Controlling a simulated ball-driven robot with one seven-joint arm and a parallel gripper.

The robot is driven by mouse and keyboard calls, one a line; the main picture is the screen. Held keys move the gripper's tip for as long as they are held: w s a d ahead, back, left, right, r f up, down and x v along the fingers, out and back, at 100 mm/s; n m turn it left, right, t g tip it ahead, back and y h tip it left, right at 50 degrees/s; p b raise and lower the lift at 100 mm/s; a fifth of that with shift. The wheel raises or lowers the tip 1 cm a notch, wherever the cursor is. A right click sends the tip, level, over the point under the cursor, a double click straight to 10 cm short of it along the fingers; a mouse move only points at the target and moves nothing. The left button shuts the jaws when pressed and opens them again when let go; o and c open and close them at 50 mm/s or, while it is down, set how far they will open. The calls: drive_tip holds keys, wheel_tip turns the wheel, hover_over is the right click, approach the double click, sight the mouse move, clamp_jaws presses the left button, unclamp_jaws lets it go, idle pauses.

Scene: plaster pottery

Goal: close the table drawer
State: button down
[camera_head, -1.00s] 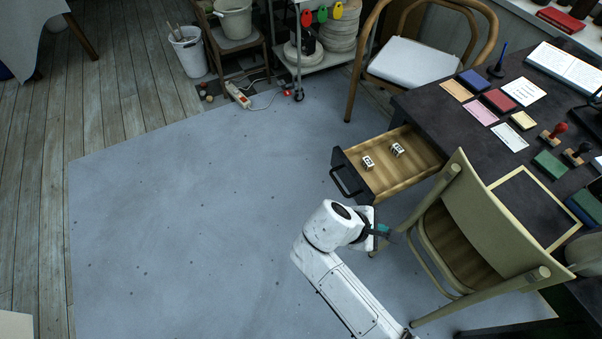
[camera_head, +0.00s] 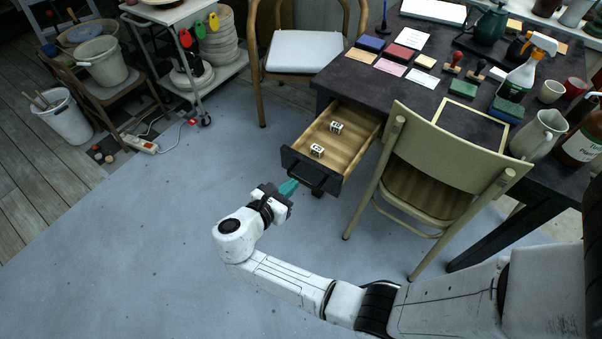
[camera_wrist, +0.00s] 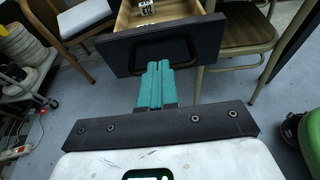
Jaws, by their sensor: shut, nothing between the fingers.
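The table drawer (camera_head: 345,152) is pulled out from the dark table (camera_head: 455,118), with its black front and handle facing me. Two small dice-like cubes (camera_head: 317,150) lie on its wooden floor. My gripper (camera_head: 288,187) is shut and empty, its teal fingers close in front of the drawer front.
A beige chair (camera_head: 440,150) stands right of the drawer, against the table. A chair with a white cushion (camera_head: 303,52) stands behind to the left. Stamps and a spray bottle (camera_head: 524,68) stand on the tabletop. The grey floor (camera_head: 140,240) left of my arm is clear.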

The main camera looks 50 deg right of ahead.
sight(309, 167)
drive_tip(key=shift+r+x, duration=0.2)
drive_tip(key=shift+x, duration=0.75)
drive_tip(key=shift+r+x, duration=0.15)
drive_tip(key=shift+x, duration=0.85)
drive_tip(key=shift+r+x, duration=0.2)
drive_tip(key=shift+x, duration=0.75)
drive_tip(key=shift+d, duration=0.2)
drive_tip(key=shift+d, duration=0.1)
drive_tip(key=d+b, duration=0.1)
drive_tip(key=d, duration=0.7)
drive_tip(key=d+b, duration=0.1)
drive_tip(key=d, duration=0.8)
drive_tip(key=d+b, duration=0.2)
drive_tip(key=d, duration=0.7)
drive_tip(key=shift+w+d, duration=0.2)
drive_tip(key=shift+w, duration=0.15)
drive_tip(key=shift+a, duration=0.15)
